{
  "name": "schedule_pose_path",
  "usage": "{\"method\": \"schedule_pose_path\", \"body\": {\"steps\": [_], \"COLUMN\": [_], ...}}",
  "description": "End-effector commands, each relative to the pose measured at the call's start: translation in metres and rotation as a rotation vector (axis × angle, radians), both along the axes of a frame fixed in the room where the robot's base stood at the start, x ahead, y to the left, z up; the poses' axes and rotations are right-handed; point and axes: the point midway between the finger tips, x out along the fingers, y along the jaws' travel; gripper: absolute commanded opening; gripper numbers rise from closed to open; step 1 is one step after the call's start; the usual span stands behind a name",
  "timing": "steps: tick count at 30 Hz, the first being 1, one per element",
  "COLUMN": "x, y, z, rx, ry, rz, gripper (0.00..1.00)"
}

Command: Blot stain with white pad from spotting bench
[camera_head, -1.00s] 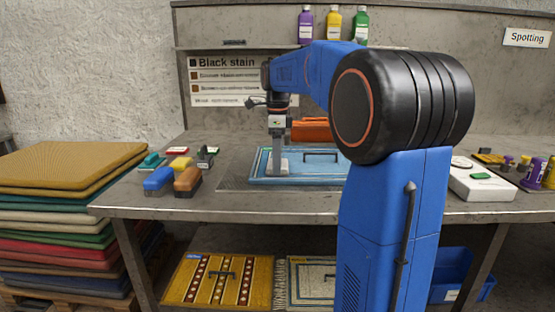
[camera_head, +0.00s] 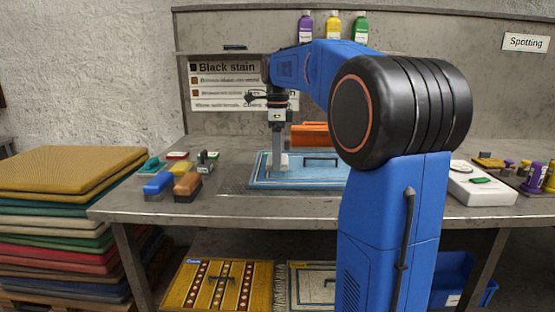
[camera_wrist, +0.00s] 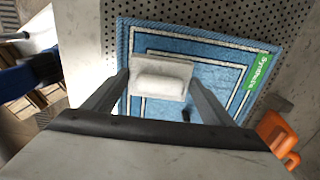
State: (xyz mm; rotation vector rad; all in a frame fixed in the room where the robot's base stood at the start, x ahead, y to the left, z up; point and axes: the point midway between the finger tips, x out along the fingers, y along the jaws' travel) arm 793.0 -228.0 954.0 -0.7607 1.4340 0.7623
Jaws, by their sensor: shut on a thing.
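My gripper (camera_wrist: 160,88) is shut on a white pad (camera_wrist: 160,75), which sits between its two fingers in the wrist view. The pad is over or on a blue rug (camera_wrist: 215,90) with white border lines and a green label reading "Synthetic". I cannot tell for certain whether the pad touches the rug. A small dark spot (camera_wrist: 187,115) shows on the rug just beside the pad. In the head view my gripper (camera_head: 278,160) points down at the left part of the rug (camera_head: 262,180) on the bench (camera_head: 225,203).
Blue and orange brushes (camera_head: 158,184) stand left of the rug. An orange object (camera_head: 310,134) lies behind it. A white box (camera_head: 487,192) and several bottles are at the right. A sign (camera_head: 228,68) reads "Black stain". Stacked rugs (camera_head: 65,170) stand left of the bench.

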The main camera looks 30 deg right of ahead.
Motion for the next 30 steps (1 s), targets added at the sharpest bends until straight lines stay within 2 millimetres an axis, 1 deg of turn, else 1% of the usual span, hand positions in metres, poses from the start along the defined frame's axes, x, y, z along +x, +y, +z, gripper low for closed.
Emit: {"method": "schedule_pose_path", "body": {"steps": [18, 22, 30], "x": [0.000, 0.000, 0.000], "y": [0.000, 0.000, 0.000], "z": [0.034, 0.037, 0.037], "rx": [0.000, -0.001, -0.001], "ry": [0.000, -0.001, -0.001], "rz": [0.000, 0.000, 0.000], "gripper": [0.58, 0.58, 0.58]}}
